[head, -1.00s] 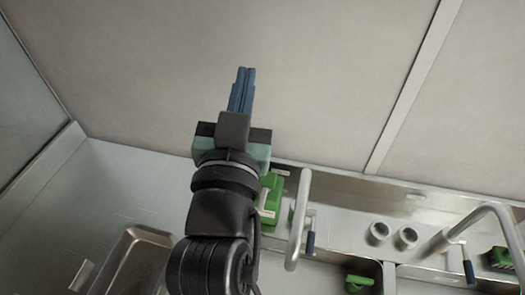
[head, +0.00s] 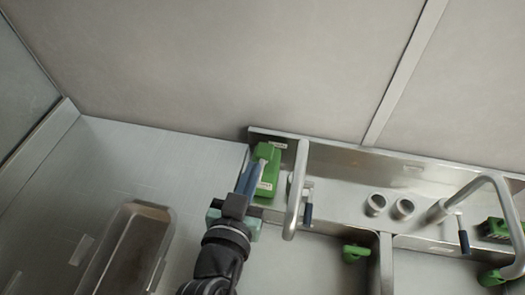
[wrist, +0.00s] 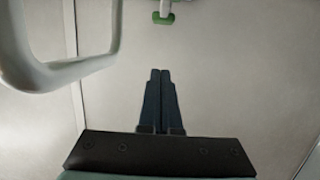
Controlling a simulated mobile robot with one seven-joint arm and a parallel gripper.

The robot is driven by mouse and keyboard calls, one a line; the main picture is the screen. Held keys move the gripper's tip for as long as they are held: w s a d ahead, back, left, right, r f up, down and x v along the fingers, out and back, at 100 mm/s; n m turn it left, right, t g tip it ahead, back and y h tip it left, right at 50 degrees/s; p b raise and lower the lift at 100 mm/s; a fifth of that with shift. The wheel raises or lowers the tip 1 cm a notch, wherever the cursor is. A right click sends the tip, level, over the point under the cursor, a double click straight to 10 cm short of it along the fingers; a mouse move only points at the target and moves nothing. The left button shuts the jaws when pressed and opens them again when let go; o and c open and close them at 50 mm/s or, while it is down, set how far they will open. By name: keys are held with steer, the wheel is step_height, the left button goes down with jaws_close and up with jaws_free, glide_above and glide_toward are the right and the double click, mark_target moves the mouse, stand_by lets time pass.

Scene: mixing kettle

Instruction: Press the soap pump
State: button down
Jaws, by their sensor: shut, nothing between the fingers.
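A green dispenser with white labels (head: 270,163), which I take for the soap pump, stands at the back left corner of the sink, left of the tall faucet. My gripper (head: 254,168) is shut and empty, its blue fingers pointing up toward the back wall. In the head view the fingertips overlap the left side of the dispenser; I cannot tell whether they touch it. In the wrist view my gripper (wrist: 160,75) shows two fingers side by side with nothing between them. A small green part on a pale stem (wrist: 163,18) shows beyond the fingertips there.
A curved faucet (head: 297,190) rises close to the right of the dispenser. Another faucet (head: 500,200) stands farther right. A green item (head: 355,252) is at the sink basin. A metal tray (head: 125,250) lies left.

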steer(key=p, duration=0.3)
glide_above(263, 158)
steer(key=shift+s+a+f, duration=0.1)
steer(key=shift+s+f, duration=0.15)
steer(key=shift+f, duration=0.25)
steer(key=shift+s+a+f, duration=0.1)
steer(key=shift+s+f, duration=0.1)
steer(key=shift+f, duration=0.25)
steer(key=f, duration=0.3)
steer(key=shift+w+d+f, duration=0.15)
steer(key=shift+w+f, duration=0.05)
steer(key=shift+f, duration=0.55)
steer(key=shift+f, duration=0.1)
step_height(263, 158, down, 2)
steer(key=b, duration=0.3)
